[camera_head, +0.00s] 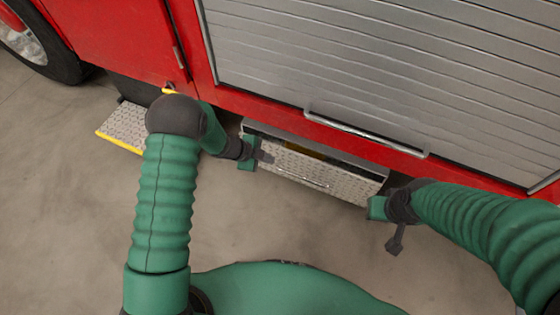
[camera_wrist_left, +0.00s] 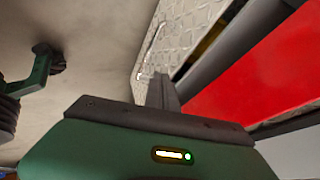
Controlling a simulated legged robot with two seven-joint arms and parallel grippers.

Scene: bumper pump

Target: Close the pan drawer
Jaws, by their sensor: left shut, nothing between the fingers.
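The pan drawer (camera_head: 325,174) has a diamond-plate front with a bar handle (camera_head: 303,179) and sits low under the red truck body. It is partly open, and a dark gap with something yellow shows behind its top edge. My left gripper (camera_head: 267,157) is shut and empty at the drawer's left end, in front of the plate. In the left wrist view its fingers (camera_wrist_left: 162,92) point at the drawer front (camera_wrist_left: 190,35); I cannot tell whether they touch. My right gripper (camera_head: 394,242) is right of the drawer, apart from it, and its finger opening is unclear.
A silver roller shutter (camera_head: 390,60) with a long bar handle (camera_head: 365,132) is above the drawer. A yellow-edged step (camera_head: 125,124) juts out at the left, near a wheel (camera_head: 35,45). The concrete floor (camera_head: 70,220) is clear.

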